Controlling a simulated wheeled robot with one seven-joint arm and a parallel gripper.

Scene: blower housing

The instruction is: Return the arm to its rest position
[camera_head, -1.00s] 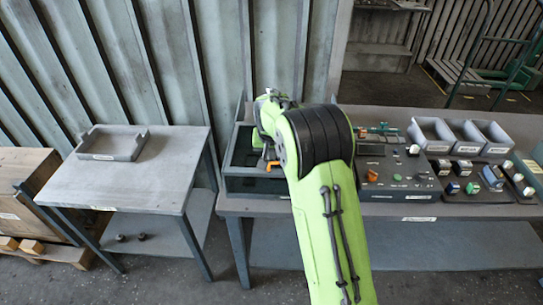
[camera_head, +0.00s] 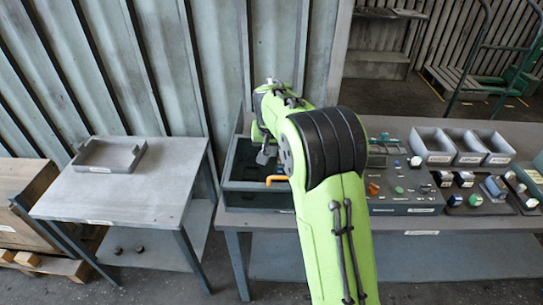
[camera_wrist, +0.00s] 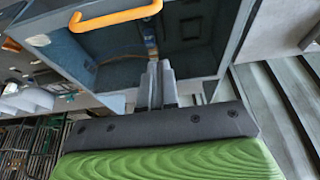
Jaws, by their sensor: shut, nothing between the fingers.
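My green arm rises through the middle of the head view, bent at a black joint. My gripper (camera_head: 264,157) hangs over the dark open-topped box with an orange handle (camera_head: 240,196) on the long workbench. In the wrist view the two fingers of my gripper (camera_wrist: 161,72) are together with nothing between them. They point at the box (camera_wrist: 205,62), whose orange handle (camera_wrist: 116,17) shows at the top left. Something small and partly hidden lies inside the box, too unclear to name. My arm hides part of the bench.
A smaller table (camera_head: 120,200) with a grey tray (camera_head: 108,155) stands at the left. On the bench at right are a control panel (camera_head: 400,190), several grey bins (camera_head: 432,146) and coloured parts. A ribbed wall stands behind; a cart (camera_head: 490,75) is at the back right.

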